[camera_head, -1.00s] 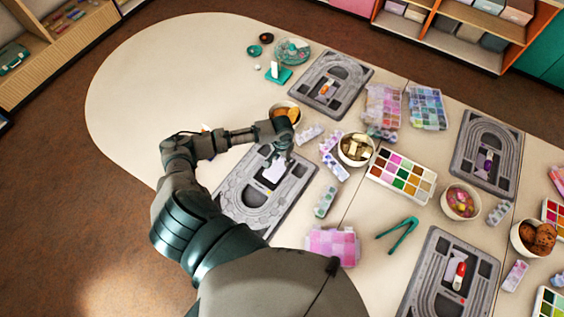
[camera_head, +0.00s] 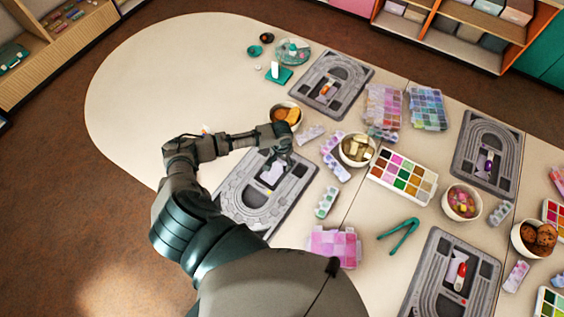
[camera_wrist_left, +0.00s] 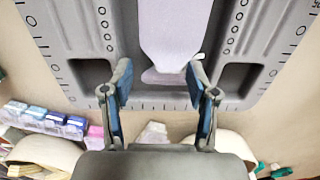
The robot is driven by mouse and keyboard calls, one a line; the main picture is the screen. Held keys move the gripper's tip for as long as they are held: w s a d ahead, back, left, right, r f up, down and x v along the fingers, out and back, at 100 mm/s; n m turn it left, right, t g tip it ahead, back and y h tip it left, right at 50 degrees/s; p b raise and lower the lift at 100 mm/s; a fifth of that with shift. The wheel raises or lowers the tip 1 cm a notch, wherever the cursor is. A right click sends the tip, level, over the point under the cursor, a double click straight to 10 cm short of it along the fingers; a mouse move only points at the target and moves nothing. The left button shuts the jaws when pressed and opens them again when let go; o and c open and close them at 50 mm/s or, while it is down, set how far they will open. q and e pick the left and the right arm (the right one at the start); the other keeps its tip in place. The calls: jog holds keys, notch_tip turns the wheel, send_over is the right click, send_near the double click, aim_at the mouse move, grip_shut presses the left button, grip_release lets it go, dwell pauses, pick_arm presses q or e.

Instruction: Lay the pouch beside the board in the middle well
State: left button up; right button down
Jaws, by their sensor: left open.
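A pale lavender pouch (camera_head: 271,174) lies in the middle well of the grey bead board (camera_head: 240,197) under my left arm. In the wrist view the pouch (camera_wrist_left: 172,35) lies flat in the well of the board (camera_wrist_left: 95,35), its near end close to the well's lower edge. My left gripper (camera_head: 283,158) is over the board's far end. In the wrist view the left gripper (camera_wrist_left: 160,82) is open, its two fingers apart on either side of the pouch's near end, with nothing held. Whether the fingers touch the board cannot be told. My right gripper is not in view.
A bowl of orange pieces (camera_head: 285,115), a bowl of pale blocks (camera_head: 357,150) and bead boxes (camera_head: 335,172) stand close to the board. Other boards (camera_head: 332,83) hold items in their wells. The table's left end (camera_head: 150,95) is clear.

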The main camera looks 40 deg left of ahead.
aim_at(280, 163)
pick_arm(q)
notch_tip(280, 163, up, 11)
jog(key=p, duration=0.1)
jog(key=shift+a, duration=0.3)
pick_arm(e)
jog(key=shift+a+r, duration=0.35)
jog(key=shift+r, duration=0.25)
pick_arm(q)
jog(key=shift+a, duration=0.15)
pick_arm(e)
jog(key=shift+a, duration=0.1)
